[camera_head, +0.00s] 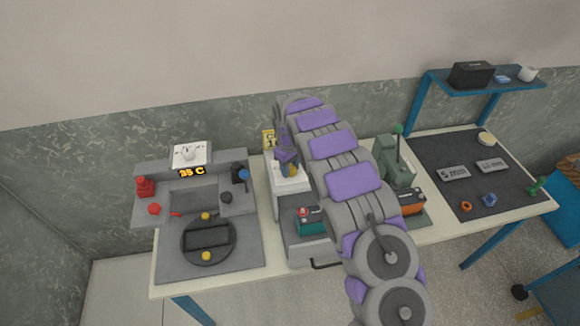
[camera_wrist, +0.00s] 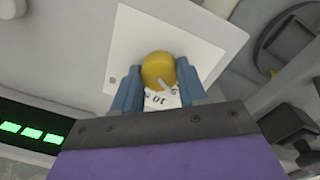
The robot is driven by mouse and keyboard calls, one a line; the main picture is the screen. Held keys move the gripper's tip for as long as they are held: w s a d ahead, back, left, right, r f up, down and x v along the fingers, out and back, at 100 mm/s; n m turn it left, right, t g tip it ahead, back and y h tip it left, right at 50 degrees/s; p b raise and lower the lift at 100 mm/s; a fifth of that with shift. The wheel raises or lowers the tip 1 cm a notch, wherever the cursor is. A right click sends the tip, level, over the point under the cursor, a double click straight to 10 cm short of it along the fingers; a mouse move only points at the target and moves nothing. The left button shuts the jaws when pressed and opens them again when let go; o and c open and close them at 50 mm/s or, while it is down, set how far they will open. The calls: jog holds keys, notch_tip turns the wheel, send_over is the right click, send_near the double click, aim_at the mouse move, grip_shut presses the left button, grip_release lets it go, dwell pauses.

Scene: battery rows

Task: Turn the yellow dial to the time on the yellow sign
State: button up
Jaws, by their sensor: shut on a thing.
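The yellow dial (camera_wrist: 158,70) sits on a white panel (camera_wrist: 205,45) and has a pale pointer mark on its face. A printed number that looks like 10 shows just below it in the wrist view. My gripper (camera_wrist: 158,88) is shut on the dial, with one blue finger on each side. In the head view my gripper (camera_head: 289,165) is at the white panel, and the dial (camera_head: 292,171) is partly hidden behind it. The yellow sign (camera_head: 268,140) stands behind, left of my gripper; its writing is partly covered and too small to read.
A grey station with a 35 C display (camera_head: 191,172) stands on the left of the table. A green machine with a lever (camera_head: 398,160) is right of my arm. A dark mat (camera_head: 470,150) with small parts lies at the right. Green lights (camera_wrist: 32,132) show left in the wrist view.

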jog(key=shift+m, duration=0.3)
jog(key=m, duration=0.4)
jog(key=shift+w+m, duration=0.1)
jog(key=shift+m, duration=1.9)
jog(key=o, duration=1)
jog(key=shift+a, duration=0.1)
jog(key=shift+o, duration=0.2)
notch_tip(320, 180, up, 17)
jog(key=shift+a+r+p, duration=0.15)
jog(key=shift+a+p, duration=0.2)
jog(key=shift+p, duration=0.05)
